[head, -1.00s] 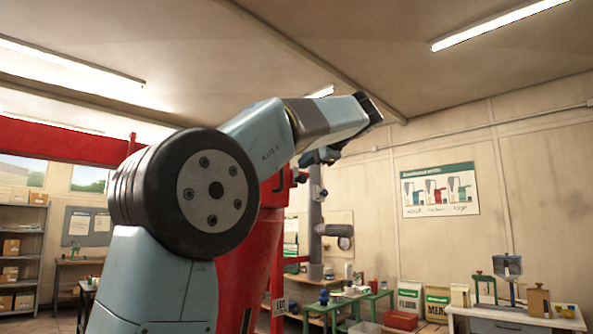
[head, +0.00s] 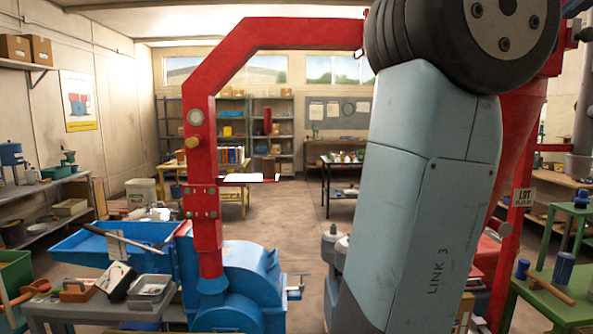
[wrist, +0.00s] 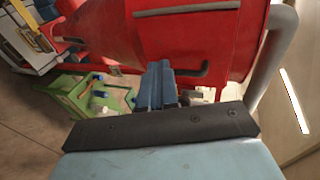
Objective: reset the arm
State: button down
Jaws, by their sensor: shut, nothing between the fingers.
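My gripper (wrist: 158,85) shows in the wrist view as a pair of blue fingers side by side. They are shut with nothing between them. They point toward a large red vessel (wrist: 195,40), and I cannot tell the gap to it. In the head view my arm rises at the right, with a pale blue link marked "LINK 3" and a black joint at the top. The gripper cannot be made out there.
A blue mill (head: 240,290) with a red frame (head: 201,160) stands left of my arm. A grey bench (head: 95,308) holds trays at the front left. A green table (head: 555,290) is at the right; one shows in the wrist view (wrist: 75,95). Open floor (head: 285,205) lies behind.

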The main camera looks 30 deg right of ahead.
jog(key=w+a+f+n+y, duration=0.1)
jog(key=w+a+f, duration=0.1)
jog(key=w, duration=0.4)
jog(key=w+a+f+n+y, duration=0.2)
jog(key=w, duration=0.5)
jog(key=w+a+f+n+g+y, duration=0.15)
jog(key=w+a+f+n, duration=0.25)
jog(key=w+a+f, duration=0.45)
jog(key=w+a+f+n+y, duration=0.3)
jog(key=w+a+f, duration=0.2)
jog(key=w+a, duration=0.55)
jog(key=a+f+n+g, duration=0.1)
jog(key=a+f+n, duration=0.4)
jog(key=a, duration=0.6)
jog(key=s+a+f+n+g, duration=0.1)
jog(key=s+a+f+n, duration=0.2)
jog(key=a+f+n, duration=0.2)
jog(key=s+a+f+n+g, duration=0.2)
jog(key=s+a+f+n, duration=0.2)
jog(key=a+f, duration=0.8)
notch_tip(320, 180, down, 6)
jog(key=shift+s+a+f+n+y, duration=0.25)
jog(key=shift+a+n+y, duration=0.1)
jog(key=shift+n, duration=0.15)
